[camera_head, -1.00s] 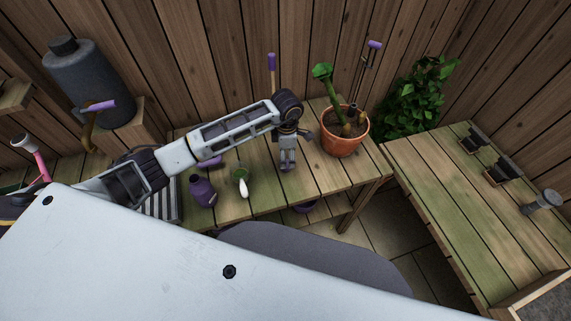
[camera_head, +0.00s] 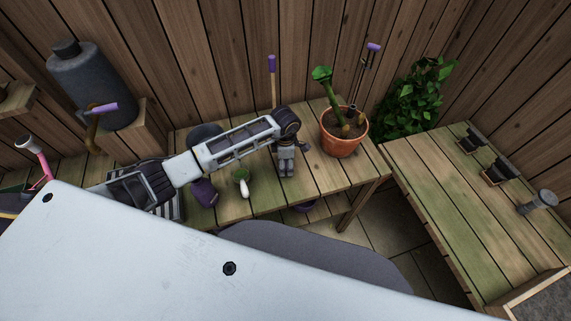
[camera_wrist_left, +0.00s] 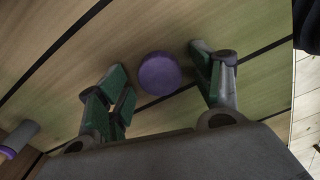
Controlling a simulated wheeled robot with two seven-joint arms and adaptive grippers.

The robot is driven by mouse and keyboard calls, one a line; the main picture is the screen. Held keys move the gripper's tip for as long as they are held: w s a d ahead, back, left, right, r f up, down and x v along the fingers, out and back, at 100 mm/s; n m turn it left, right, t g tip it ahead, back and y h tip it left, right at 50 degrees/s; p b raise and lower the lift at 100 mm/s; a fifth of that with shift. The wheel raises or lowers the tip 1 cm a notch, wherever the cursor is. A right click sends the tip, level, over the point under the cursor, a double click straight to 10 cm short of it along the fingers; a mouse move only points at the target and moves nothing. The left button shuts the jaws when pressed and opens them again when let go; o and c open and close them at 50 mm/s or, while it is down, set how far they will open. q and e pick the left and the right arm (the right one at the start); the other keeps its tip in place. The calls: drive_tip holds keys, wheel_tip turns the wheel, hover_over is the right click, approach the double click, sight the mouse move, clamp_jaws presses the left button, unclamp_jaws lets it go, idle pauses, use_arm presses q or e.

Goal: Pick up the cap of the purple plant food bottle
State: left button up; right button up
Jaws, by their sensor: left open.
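In the left wrist view, a round purple cap (camera_wrist_left: 159,73) lies on the wooden planks between the spread green-padded fingers of my left gripper (camera_wrist_left: 156,62). The fingers are open and apart from the cap, with nothing held. In the head view, my left gripper (camera_head: 287,172) points down over the bench, left of the potted plant; the cap is hidden there. The purple bottle (camera_head: 204,194) stands on the bench further left, its upper part covered by my left arm. My right gripper is not in view.
The wooden bench (camera_head: 325,177) carries a terracotta pot (camera_head: 344,140) close to the right of my gripper. A small green-and-white item (camera_head: 243,183) lies between bottle and gripper. A second bench (camera_head: 450,210) stands at right, across a gap.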

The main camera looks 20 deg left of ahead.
sight(286, 164)
use_arm(q)
drive_tip(key=shift+c, duration=0.2)
drive_tip(key=c, duration=0.8)
drive_tip(key=shift+r, duration=0.1)
drive_tip(key=shift+r+b, duration=0.9)
drive_tip(key=shift+r, duration=4)
